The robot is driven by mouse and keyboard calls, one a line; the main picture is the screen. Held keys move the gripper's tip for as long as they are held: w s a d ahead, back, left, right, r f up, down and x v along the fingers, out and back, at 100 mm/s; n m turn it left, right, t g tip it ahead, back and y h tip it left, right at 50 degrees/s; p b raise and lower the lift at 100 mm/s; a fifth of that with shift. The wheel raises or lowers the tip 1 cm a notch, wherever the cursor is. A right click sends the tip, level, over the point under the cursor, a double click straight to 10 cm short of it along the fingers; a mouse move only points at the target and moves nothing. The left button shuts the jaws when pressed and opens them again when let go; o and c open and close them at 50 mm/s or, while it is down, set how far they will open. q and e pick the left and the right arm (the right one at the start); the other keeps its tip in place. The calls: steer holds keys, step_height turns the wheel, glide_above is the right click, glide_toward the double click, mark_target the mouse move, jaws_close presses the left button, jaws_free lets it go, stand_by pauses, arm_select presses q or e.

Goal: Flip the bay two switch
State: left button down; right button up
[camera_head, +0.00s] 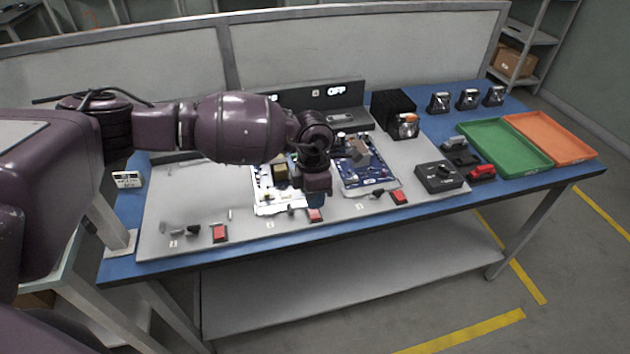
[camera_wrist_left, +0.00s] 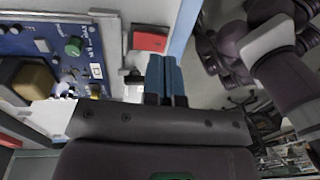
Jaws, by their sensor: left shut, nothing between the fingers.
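The bay two switch (camera_head: 291,209) is a small dark lever on the grey panel, between the bay's number label (camera_head: 270,225) and its red button (camera_head: 315,216). In the left wrist view the switch (camera_wrist_left: 133,77) shows just left of my fingertips, with the red button (camera_wrist_left: 150,41) beyond it. My left gripper (camera_head: 318,201) has blue fingers, pressed together and empty. It points down over the front of bay two, close to the button and right of the switch. I cannot tell whether the fingers (camera_wrist_left: 166,72) touch the switch. My right gripper is out of view.
Circuit boards (camera_head: 368,177) lie behind the switches, one partly hidden by my arm. Bay one's red button (camera_head: 219,233) and bay three's red button (camera_head: 399,197) flank bay two. A lit OFF sign (camera_head: 336,91) stands behind. Green (camera_head: 505,147) and orange (camera_head: 550,138) trays are at right.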

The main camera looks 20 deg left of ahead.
mark_target(315, 216)
arm_select(q)
step_height(315, 216, down, 3)
steer(key=shift+s+d+r, duration=0.1)
steer(key=shift+s+r, duration=0.05)
steer(key=shift+f, duration=0.25)
steer(key=shift+s+f, duration=0.1)
steer(key=shift+f, duration=0.05)
stand_by(0.4)
